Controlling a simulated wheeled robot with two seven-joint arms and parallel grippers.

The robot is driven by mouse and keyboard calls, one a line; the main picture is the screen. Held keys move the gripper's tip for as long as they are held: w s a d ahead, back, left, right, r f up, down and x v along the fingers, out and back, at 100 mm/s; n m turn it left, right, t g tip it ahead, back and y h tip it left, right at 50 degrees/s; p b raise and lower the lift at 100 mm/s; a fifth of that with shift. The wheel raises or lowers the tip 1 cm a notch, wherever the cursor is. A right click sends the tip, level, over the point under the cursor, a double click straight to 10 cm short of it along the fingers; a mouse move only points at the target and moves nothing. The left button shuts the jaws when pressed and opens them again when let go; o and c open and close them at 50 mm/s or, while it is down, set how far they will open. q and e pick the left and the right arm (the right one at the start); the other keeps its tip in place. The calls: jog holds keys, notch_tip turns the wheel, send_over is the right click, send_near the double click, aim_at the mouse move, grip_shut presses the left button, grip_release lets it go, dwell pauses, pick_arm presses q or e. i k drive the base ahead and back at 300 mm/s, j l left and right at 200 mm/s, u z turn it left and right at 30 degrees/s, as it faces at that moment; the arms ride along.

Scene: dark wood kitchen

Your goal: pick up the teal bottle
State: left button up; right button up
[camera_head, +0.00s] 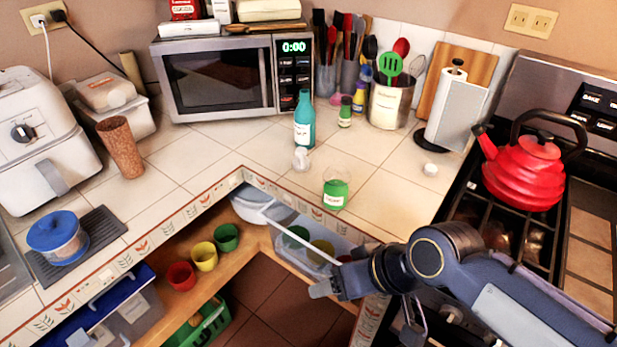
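The teal bottle (304,121) stands upright on the white tiled counter, in front of the microwave's right end. It has a pale label, and a small clear glass item (301,159) stands just in front of it. My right gripper (328,284) comes in from the right, low over the counter's front edge, and is well apart from the bottle, nearer to me. Its fingers are small and partly merged with the arm, so its opening is not clear. No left gripper shows.
A green labelled jar (335,194) stands between the bottle and the counter edge. The microwave (217,78) is behind, and a utensil crock (389,104) and paper towel roll (456,115) are to the right. A red kettle (523,172) sits on the stove.

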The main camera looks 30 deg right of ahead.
aim_at(305, 113)
jog(key=z, duration=1.2)
jog(key=k, duration=0.05)
